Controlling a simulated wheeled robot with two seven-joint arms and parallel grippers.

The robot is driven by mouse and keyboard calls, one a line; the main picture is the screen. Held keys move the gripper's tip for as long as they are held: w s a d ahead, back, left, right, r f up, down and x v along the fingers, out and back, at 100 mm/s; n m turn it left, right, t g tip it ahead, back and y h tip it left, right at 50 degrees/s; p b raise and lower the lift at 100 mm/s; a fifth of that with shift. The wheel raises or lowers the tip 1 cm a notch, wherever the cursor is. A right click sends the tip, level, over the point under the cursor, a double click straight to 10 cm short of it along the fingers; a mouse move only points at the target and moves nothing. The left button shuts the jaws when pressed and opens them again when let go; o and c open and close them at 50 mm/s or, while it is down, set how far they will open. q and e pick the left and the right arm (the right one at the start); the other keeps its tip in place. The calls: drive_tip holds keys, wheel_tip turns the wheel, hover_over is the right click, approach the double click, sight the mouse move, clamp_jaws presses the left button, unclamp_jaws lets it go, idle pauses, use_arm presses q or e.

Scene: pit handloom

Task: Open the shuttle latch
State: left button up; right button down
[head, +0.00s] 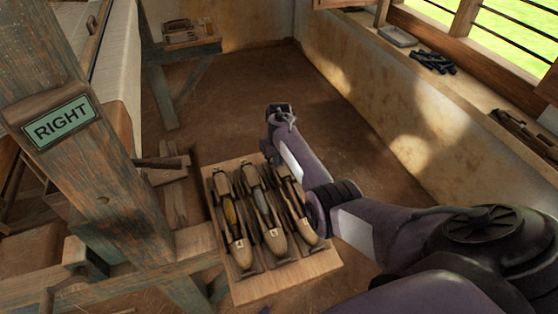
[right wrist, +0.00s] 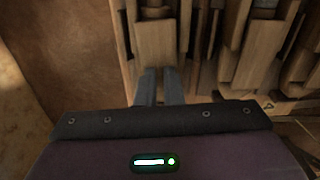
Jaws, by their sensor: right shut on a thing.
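Three wooden shuttles lie side by side on a wooden board (head: 290,288) in the head view: the left shuttle (head: 232,225), the middle shuttle (head: 262,212) and the right shuttle (head: 293,200). My right arm comes in from the right and bends down to the far end of the right shuttle. My right gripper (right wrist: 160,85) is shut on a wooden part of that shuttle, which also shows in the right wrist view (right wrist: 155,42). The fingertips are hidden in the head view. I cannot clearly make out the latch. My left gripper is not in view.
A post with a green RIGHT sign (head: 58,122) stands left of the board. A small wooden stand (head: 190,45) is at the back. A wall ledge (head: 470,85) with dark tools runs along the right. The floor (head: 235,100) behind the board is clear.

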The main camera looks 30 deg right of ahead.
drive_tip(key=n+p, duration=0.1)
drive_tip(key=n, duration=0.2)
drive_tip(key=shift+n+p, duration=0.35)
drive_tip(key=shift+n, duration=0.05)
drive_tip(key=n, duration=0.4)
drive_tip(key=shift+n+p, duration=0.35)
drive_tip(key=shift+n, duration=0.05)
drive_tip(key=n, duration=0.3)
drive_tip(key=shift+f, duration=0.1)
drive_tip(key=shift+n+b, duration=0.65)
drive_tip(key=shift+n, duration=2.05)
drive_tip(key=c, duration=1.6)
unclamp_jaws()
drive_tip(key=shift+o, duration=0.2)
